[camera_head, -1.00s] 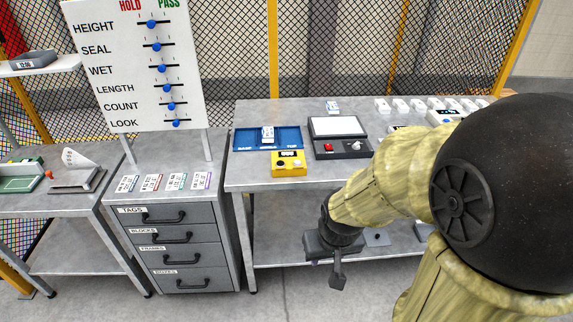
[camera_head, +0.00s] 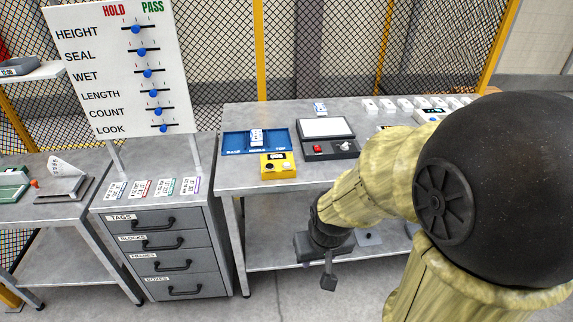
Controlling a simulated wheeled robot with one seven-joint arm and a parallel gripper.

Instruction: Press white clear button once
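A small yellow box (camera_head: 278,171) with a dark display stands at the front edge of the grey bench. A dark round button and a small white button (camera_head: 287,165) show on its top. No label reading "clear" is legible. My gripper (camera_head: 328,281) hangs below bench-top height in front of the bench, lower right of the yellow box and apart from it. Its fingers are small and seen edge-on, so their opening is unclear.
A blue tray (camera_head: 236,145) holding a white block lies left of the black device. Several white blocks (camera_head: 404,104) line the back right. A drawer cabinet (camera_head: 205,222) and a slider board (camera_head: 118,70) stand left. My arm hides the bench's right part.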

